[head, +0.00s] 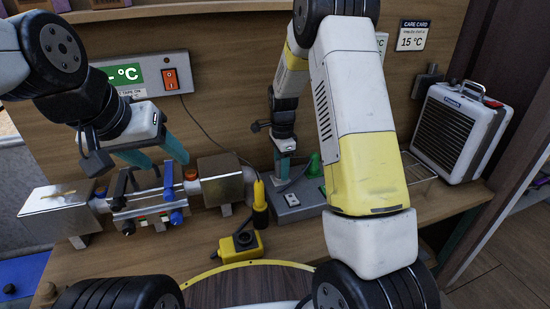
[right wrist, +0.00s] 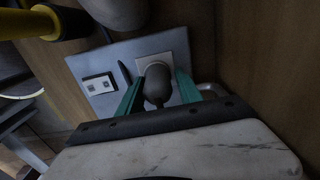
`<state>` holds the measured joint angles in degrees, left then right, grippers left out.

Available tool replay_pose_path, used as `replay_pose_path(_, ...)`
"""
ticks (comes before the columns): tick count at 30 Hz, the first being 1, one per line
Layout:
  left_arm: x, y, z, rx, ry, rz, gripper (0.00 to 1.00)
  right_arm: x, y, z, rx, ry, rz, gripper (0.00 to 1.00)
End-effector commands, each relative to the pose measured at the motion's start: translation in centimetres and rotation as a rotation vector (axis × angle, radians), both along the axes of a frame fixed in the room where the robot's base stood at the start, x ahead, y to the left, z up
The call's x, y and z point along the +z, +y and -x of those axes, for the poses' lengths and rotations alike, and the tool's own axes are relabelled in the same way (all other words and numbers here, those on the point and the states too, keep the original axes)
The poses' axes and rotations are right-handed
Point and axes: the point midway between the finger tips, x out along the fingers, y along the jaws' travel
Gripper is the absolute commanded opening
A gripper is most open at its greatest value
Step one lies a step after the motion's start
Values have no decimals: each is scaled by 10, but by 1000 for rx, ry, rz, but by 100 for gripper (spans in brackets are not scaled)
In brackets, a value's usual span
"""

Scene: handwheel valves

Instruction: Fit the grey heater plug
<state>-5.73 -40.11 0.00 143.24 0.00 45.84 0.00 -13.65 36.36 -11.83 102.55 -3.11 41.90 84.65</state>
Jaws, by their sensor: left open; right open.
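The grey heater plug (right wrist: 157,84) is between the fingers of my right gripper (right wrist: 158,74) in the right wrist view, in front of a square socket on the grey socket box (right wrist: 112,72). I cannot tell how deep it sits. The fingers are open on either side of it. My left gripper (head: 168,162) is open above the valve block with blue and black handles (head: 150,205). The white heater (head: 462,130) stands at the right.
A yellow-handled tool (head: 260,200) stands left of the socket box, with a yellow box (head: 240,246) in front. A temperature panel with a red switch (head: 150,76) is at the back. My right arm hides part of the bench.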

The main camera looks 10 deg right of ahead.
Motion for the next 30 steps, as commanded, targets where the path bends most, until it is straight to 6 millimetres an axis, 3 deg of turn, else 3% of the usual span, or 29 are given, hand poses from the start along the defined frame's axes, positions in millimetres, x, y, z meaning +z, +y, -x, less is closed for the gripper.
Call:
replay_pose_path(3, 0, 0, 0, 0, 0, 0, 58, -6, -1, 7, -2, 23, 3, 58)
replay_pose_path(4, 0, 0, 0, 0, 0, 0, 58, -6, -1, 7, -2, 24, 3, 48)
replay_pose_path(7, 0, 0, 0, 0, 0, 0, 58, -6, -1, 8, -2, 24, 3, 57)
replay_pose_path(16, 0, 0, 0, 0, 0, 0, 58, -4, -2, 8, -3, 25, 4, 56)
replay_pose_path(18, 0, 0, 0, 0, 0, 0, 58, 0, -2, 7, -3, 22, 3, 64)
replay_pose_path(30, 0, 0, 0, 0, 0, 0, 58, 32, 0, 3, 0, 10, 1, 64)
